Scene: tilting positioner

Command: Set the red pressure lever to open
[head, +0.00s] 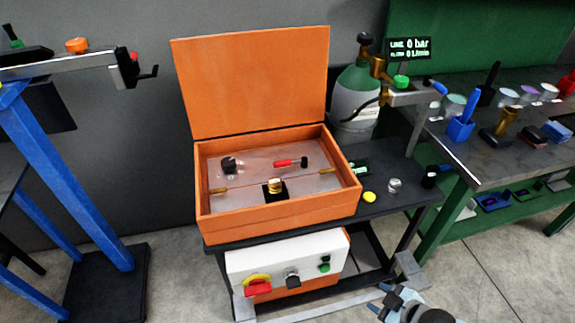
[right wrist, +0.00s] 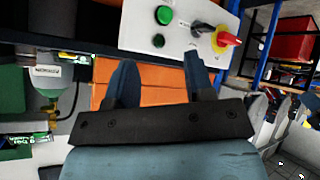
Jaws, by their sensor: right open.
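A small red lever (head: 290,162) with a black end lies inside the open orange box (head: 280,218), on its pale inner panel. A second red handle (head: 258,287) sits on a yellow disc on the white control panel (head: 310,255) below the box. It also shows in the right wrist view (right wrist: 228,39). I cannot tell from the pictures which one is the pressure lever. My right gripper (head: 380,298) is low at the right, apart from the panel. In the right wrist view its two fingers (right wrist: 161,78) are spread and empty. My left gripper is not in view.
The orange lid (head: 255,85) stands open behind the box. A gas cylinder (head: 356,90) with a display (head: 408,48) stands behind the dark cart (head: 395,205). A cluttered green bench (head: 455,210) is at the right, and a blue stand (head: 75,180) at the left. Floor in front is clear.

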